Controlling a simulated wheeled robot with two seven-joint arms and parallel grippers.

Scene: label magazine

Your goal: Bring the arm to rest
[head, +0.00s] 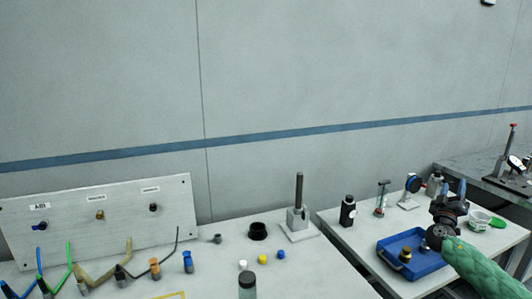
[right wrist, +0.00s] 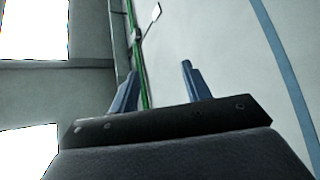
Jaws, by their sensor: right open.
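My right gripper (head: 451,190) is at the right side of the head view, its blue fingers pointing up above the right-hand table. In the right wrist view its two blue fingers (right wrist: 156,88) stand well apart with nothing between them, so it is open and empty. My right arm, in a green quilted sleeve, comes in from the lower right corner. The gripper overlaps the right end of a blue tray (head: 386,258) in the picture. My left gripper does not show.
The tray holds a small brass-and-black part (head: 405,254). The left table carries a connector panel (head: 70,228), a stand with a dark post (head: 299,190) and small caps.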

